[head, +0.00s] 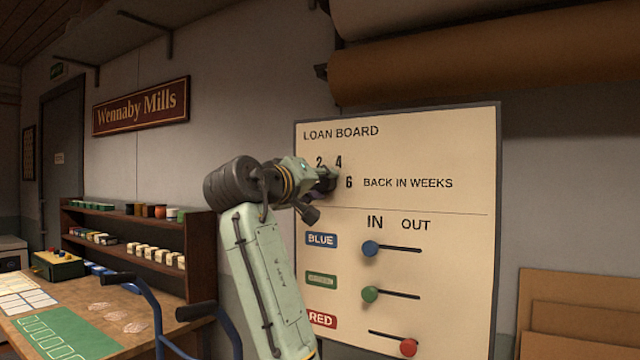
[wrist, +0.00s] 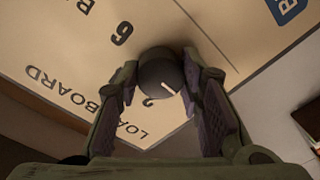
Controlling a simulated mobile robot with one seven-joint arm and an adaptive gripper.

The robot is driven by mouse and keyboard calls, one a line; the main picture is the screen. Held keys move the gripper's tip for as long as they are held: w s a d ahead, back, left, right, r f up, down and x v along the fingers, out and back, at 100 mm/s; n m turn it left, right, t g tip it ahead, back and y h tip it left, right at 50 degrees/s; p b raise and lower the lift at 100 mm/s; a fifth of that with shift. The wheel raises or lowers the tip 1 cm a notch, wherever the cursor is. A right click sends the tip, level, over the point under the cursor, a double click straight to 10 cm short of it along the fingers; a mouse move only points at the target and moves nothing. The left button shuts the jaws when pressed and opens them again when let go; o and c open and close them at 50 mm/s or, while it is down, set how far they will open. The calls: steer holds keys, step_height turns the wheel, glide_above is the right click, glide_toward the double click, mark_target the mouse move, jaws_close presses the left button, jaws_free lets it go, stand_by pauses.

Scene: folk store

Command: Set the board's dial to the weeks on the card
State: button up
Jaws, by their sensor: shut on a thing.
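The loan board (head: 450,150) stands upright on the right in the head view, with numerals 2, 4 and 6 and "BACK IN WEEKS". In the wrist view the dial (wrist: 160,75) is a dark round knob with a short white mark. My gripper (head: 326,182) is at the dial; its two fingers close on the knob from both sides in the wrist view (wrist: 164,95). The mark lies on the side near the 2, but I cannot tell which numeral it points to. The gripper hides the dial in the head view. No card with a readable number of weeks shows.
Below on the board, the blue knob (head: 370,248) and green knob (head: 370,293) sit under IN, the red knob (head: 408,347) under OUT. A table (head: 130,300) with papers and a shelf (head: 200,235) of small goods stand left. Cloth rolls (head: 480,62) hang above.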

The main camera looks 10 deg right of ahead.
steer(key=m, duration=0.5)
steer(key=shift+a+m, duration=0.1)
steer(key=shift+m, duration=0.2)
steer(key=m, duration=0.5)
steer(key=shift+m, duration=0.4)
steer(key=o, duration=1.2)
steer(key=shift+c, duration=0.2)
steer(key=v, duration=1.2)
steer(key=shift+f, duration=0.2)
